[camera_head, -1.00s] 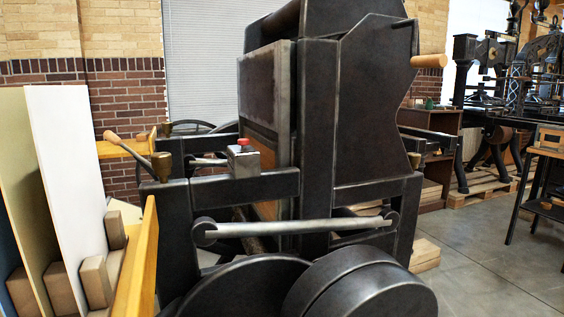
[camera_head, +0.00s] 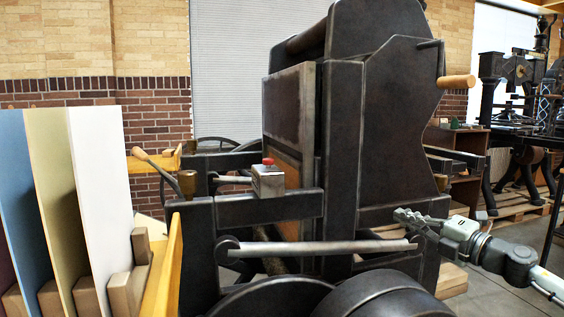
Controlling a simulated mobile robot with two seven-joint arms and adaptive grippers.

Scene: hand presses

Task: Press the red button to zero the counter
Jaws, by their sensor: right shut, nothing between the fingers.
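The red button (camera_head: 268,161) sits on top of a small silver counter box (camera_head: 267,181). The box is fixed on the dark side rail of the large hand press (camera_head: 340,150), left of the upright plate. My right gripper (camera_head: 402,216) comes in from the right edge and points left. Its fingers are shut and empty. It is in front of the press's lower right side, to the right of the button and lower, well apart from it in the picture. My left gripper is not in view.
A metal bar (camera_head: 320,248) and dark wheels (camera_head: 370,298) are at the press's front. A wooden-handled lever (camera_head: 152,160) is at the left. Coloured boards (camera_head: 100,200) stand in a wooden rack at far left. Another press (camera_head: 515,100) stands at the back right.

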